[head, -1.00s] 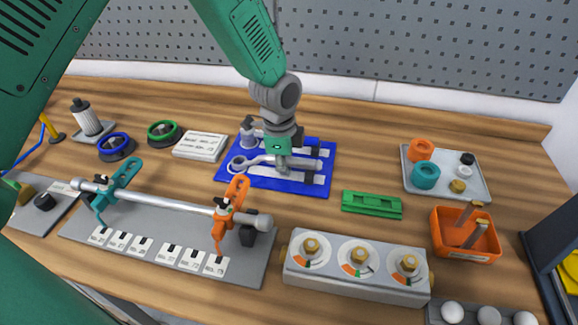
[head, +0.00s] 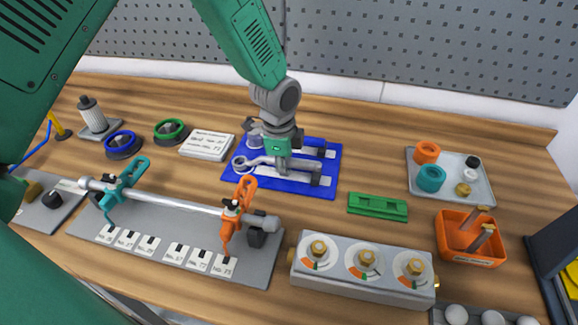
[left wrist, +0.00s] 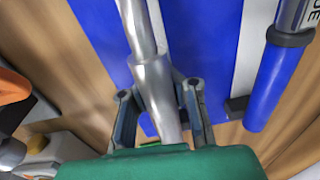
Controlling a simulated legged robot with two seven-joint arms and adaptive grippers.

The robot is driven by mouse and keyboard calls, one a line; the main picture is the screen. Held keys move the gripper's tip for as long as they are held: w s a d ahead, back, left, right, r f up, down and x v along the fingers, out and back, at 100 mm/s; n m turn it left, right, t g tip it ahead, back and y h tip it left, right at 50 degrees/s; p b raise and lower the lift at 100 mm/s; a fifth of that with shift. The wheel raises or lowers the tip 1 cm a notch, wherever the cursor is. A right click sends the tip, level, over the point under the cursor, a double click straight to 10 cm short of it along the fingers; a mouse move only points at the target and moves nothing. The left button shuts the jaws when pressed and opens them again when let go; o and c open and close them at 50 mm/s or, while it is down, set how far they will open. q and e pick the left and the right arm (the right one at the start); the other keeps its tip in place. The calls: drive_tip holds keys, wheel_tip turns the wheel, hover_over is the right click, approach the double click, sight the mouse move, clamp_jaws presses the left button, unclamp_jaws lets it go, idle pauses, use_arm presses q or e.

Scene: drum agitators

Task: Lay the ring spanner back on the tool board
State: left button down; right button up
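The blue tool board (head: 235,178) with white strips lies at the middle back of the bench. The silver ring spanner (head: 245,162) lies lengthwise over it, ring end to the left; I cannot tell whether it rests fully on the board. My left gripper (head: 282,163) points down at the spanner's middle. In the left wrist view, the spanner's shaft (left wrist: 150,75) runs between the two fingers of my left gripper (left wrist: 160,105). The board (left wrist: 205,60) shows beneath. My right gripper is not in view.
A white label block (head: 207,146) stands left of the board, a green tray (head: 377,207) to its right. In front are a rod on clamps (head: 165,202) and a dial box (head: 362,270). A blue-handled tool (left wrist: 272,85) lies beside the spanner.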

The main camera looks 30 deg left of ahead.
use_arm(q)
drive_tip(key=shift+a, duration=0.25)
drive_tip(key=c, duration=1.6)
unclamp_jaws()
drive_tip(key=shift+a+f, duration=0.1)
drive_tip(key=shift+c, duration=0.2)
drive_tip(key=shift+d, duration=0.6)
drive_tip(key=shift+r, duration=0.3)
drive_tip(key=r, duration=1)
drive_tip(key=shift+s+a+r, duration=0.2)
drive_tip(key=shift+s+a, duration=0.2)
drive_tip(key=shift+d+r, duration=0.3)
drive_tip(key=shift+r, duration=0.35)
